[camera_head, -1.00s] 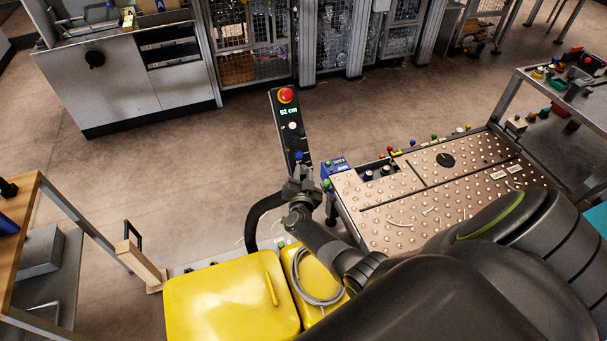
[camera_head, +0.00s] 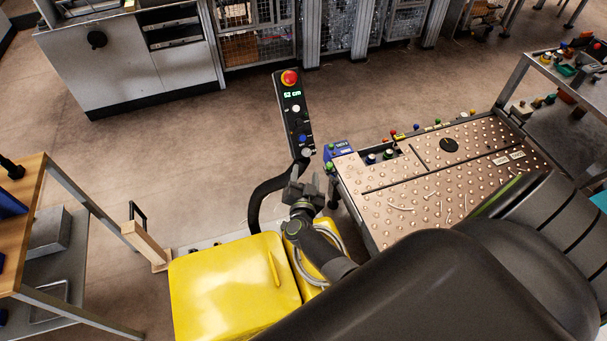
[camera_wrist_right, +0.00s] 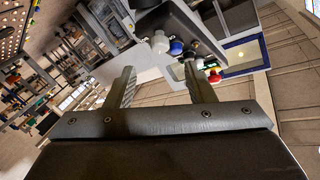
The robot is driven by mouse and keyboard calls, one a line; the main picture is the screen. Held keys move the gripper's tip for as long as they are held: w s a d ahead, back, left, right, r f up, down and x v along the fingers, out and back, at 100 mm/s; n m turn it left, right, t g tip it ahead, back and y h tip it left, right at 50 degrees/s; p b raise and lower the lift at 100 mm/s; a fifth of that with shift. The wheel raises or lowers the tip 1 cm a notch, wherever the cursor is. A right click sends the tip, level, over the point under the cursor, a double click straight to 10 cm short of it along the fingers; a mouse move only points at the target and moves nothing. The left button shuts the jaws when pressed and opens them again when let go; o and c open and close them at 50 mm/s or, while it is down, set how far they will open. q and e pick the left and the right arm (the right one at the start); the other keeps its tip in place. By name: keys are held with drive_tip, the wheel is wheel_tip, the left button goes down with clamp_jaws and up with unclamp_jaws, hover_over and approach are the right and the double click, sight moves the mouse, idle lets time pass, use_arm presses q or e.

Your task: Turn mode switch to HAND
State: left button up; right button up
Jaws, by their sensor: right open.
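The control panel (camera_head: 292,118) is a tall dark box on a curved black arm, with a red mushroom button (camera_head: 289,78) on top and a green display reading 52 cm. Below are a white knob (camera_head: 296,108) and a blue button (camera_head: 302,138). I cannot tell which control is the mode switch or its setting. My right gripper (camera_head: 307,178) is just below the panel's lower end, apparently apart from it. In the right wrist view its fingers (camera_wrist_right: 161,82) are spread and empty, with a white knob (camera_wrist_right: 160,43) and a blue button (camera_wrist_right: 176,47) beyond them.
A table with a studded copper-coloured top (camera_head: 430,185) stands to the right, with a small blue box (camera_head: 339,150) at its corner. Yellow covers (camera_head: 230,290) lie in front. A wooden-topped bench (camera_head: 22,185) is at left. The floor left of the panel is open.

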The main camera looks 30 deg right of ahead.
drive_tip(key=v, duration=0.9)
drive_tip(key=shift+s+a+b, duration=0.15)
drive_tip(key=shift+s+b, duration=0.05)
drive_tip(key=shift+b, duration=0.1)
